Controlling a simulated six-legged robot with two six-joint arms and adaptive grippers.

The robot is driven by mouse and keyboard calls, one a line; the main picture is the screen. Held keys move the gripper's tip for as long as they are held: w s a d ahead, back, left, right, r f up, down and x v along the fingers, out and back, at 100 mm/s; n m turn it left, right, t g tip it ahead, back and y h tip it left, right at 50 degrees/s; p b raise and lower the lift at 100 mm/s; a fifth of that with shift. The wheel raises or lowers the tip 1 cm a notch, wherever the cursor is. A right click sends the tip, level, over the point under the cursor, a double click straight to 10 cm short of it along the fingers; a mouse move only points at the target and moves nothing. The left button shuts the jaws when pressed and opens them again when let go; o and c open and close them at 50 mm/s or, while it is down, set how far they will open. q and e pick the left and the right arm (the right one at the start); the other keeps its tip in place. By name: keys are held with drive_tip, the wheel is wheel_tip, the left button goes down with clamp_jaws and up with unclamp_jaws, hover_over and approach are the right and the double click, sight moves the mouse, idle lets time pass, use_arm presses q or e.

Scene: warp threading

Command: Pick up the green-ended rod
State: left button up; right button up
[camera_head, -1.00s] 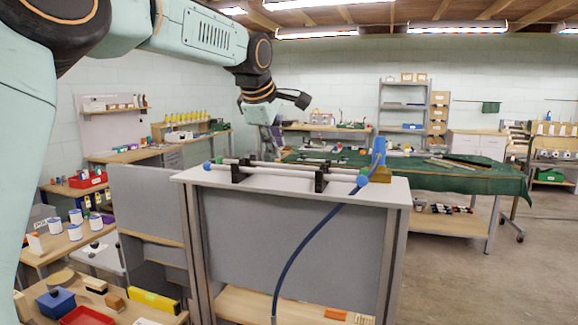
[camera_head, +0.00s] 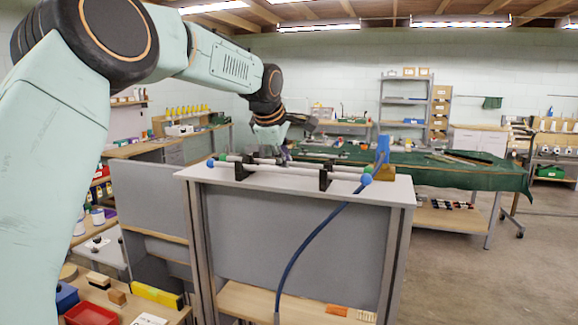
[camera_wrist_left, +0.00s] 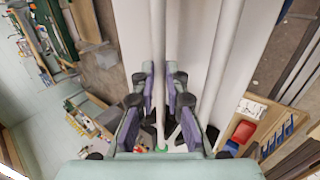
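Two pale rods lie side by side across black holders on the grey bench top. The green-ended rod (camera_head: 268,159) is the farther one in the head view, and the blue-ended rod (camera_head: 290,170) is nearer. My left gripper (camera_head: 284,150) is over the far side of the rods, near their left half. In the left wrist view the left gripper (camera_wrist_left: 160,90) is open, with purple-padded fingers on both sides of one pale rod (camera_wrist_left: 157,40). A green piece (camera_wrist_left: 180,135) shows between the fingers. Whether the fingers touch the rod is unclear. My right gripper is out of view.
The black holders (camera_head: 325,178) stand up from the bench top (camera_head: 230,175). A blue upright piece (camera_head: 382,150) with a blue cable (camera_head: 310,240) is at its right end. A green-covered table (camera_head: 470,180) stands behind. Shelves and a red tray (camera_head: 90,314) are at left.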

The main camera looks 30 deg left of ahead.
use_arm(q)
drive_tip(key=shift+d, duration=0.25)
clamp_jaws()
drive_tip(key=shift+a+r, duration=0.15)
drive_tip(key=shift+a, duration=0.05)
wheel_tip(320, 180, up, 10)
drive_tip(key=p, duration=0.1)
